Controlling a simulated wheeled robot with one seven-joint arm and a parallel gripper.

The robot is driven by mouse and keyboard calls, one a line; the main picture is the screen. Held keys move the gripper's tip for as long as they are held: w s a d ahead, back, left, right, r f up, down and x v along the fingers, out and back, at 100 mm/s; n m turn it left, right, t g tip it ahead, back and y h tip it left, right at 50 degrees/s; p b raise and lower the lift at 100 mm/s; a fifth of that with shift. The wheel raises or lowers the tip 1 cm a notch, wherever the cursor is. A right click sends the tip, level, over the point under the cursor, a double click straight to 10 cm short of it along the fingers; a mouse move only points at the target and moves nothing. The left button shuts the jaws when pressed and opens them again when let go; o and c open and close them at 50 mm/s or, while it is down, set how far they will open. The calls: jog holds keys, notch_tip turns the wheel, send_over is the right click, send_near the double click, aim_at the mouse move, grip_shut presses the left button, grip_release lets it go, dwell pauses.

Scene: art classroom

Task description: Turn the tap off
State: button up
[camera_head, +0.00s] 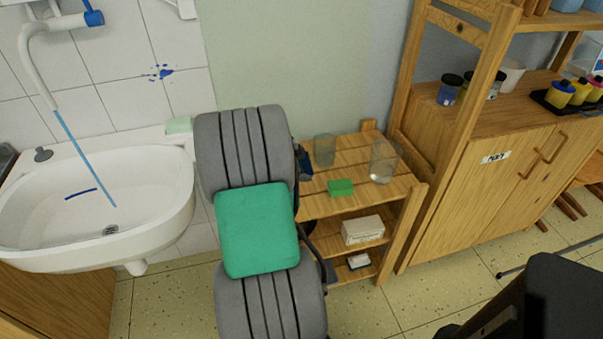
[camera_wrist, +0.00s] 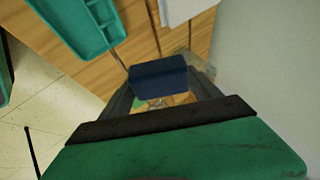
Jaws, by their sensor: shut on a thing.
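The tap (camera_head: 28,50) is on the tiled wall at the upper left, a white curved spout with a blue handle (camera_head: 93,18). A blue stream of water (camera_head: 85,157) falls from its spout into the white sink (camera_head: 180,205). My gripper (camera_wrist: 158,92) is shut on a dark blue block (camera_wrist: 158,77) in the wrist view. In the head view my arm hides most of the gripper, and a dark blue patch, seemingly the block (camera_head: 305,163), shows beside the arm above the wooden shelf. The gripper is well to the right of the tap, apart from it.
The wooden shelf (camera_head: 350,150) holds two glass jars (camera_head: 324,150) (camera_head: 383,162), a green sponge (camera_head: 341,188) and a white box (camera_head: 362,230) lower down. A wooden cabinet (camera_head: 470,200) stands right. Green soap (camera_head: 179,125) lies on the sink's back edge. A teal tray (camera_wrist: 112,33) shows in the wrist view.

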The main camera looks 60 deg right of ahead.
jog(key=f, duration=0.1)
jog(key=w+d+f, duration=0.1)
jog(key=d+f, duration=0.1)
jog(key=shift+w+f, duration=0.1)
jog(key=shift+w, duration=0.25)
notch_tip(320, 180, down, 3)
jog(key=shift+d+r, duration=0.1)
jog(key=shift+f, duration=0.3)
jog(key=o, duration=0.9)
jog(key=shift+r, duration=0.1)
